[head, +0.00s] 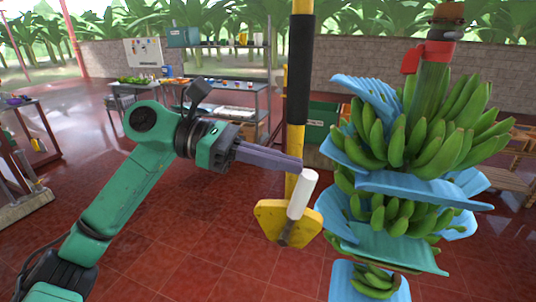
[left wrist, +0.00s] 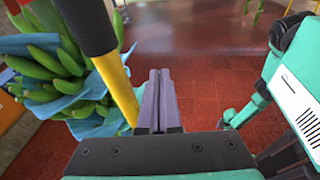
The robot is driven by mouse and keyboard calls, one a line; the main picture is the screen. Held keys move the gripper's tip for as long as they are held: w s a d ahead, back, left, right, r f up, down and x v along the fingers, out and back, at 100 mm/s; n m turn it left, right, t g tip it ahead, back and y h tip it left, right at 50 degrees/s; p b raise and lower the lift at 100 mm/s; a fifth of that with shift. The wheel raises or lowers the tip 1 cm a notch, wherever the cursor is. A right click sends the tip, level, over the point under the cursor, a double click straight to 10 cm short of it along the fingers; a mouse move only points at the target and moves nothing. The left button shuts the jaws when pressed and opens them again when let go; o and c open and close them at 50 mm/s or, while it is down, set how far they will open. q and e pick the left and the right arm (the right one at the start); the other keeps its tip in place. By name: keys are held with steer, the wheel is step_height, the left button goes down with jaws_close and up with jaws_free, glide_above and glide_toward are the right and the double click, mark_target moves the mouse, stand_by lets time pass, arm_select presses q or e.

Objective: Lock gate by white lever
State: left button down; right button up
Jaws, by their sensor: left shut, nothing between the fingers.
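The white lever (head: 302,195) is a short cylinder, tilted slightly, on a yellow plate (head: 270,222) at the bottom of a yellow and black post (head: 298,65). My left gripper (head: 300,164) is shut and empty, its fingertips just above the lever's upper end in the picture; I cannot tell whether they touch it. In the left wrist view the shut fingers (left wrist: 158,78) show beside the yellow part of the post (left wrist: 117,88). The lever does not show there.
A green banana bunch with blue sheets (head: 400,210) hangs close to the right of the post, under a red hanger (head: 428,55). Shelves (head: 240,85) and a table stand behind. The red tiled floor (head: 190,250) is clear below the arm.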

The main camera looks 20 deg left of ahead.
arm_select(q)
steer(key=d+f+y, duration=0.1)
steer(key=d, duration=0.6)
steer(key=shift+s+d+f, duration=0.15)
steer(key=shift+s+f, duration=0.1)
steer(key=shift+s, duration=0.05)
arm_select(e)
steer(key=shift+f, duration=0.1)
arm_select(q)
steer(key=shift+f, duration=0.1)
arm_select(e)
steer(key=shift+d, duration=0.3)
arm_select(q)
steer(key=s+a+r+b, duration=0.1)
steer(key=s+a+r, duration=0.1)
steer(key=a+r, duration=0.8)
steer(key=shift+r+b, duration=0.2)
steer(key=shift+b, duration=0.1)
arm_select(e)
steer(key=shift+a+f, duration=0.3)
steer(key=shift+a, duration=0.2)
steer(key=shift+a+f, duration=0.25)
steer(key=shift+a, duration=0.2)
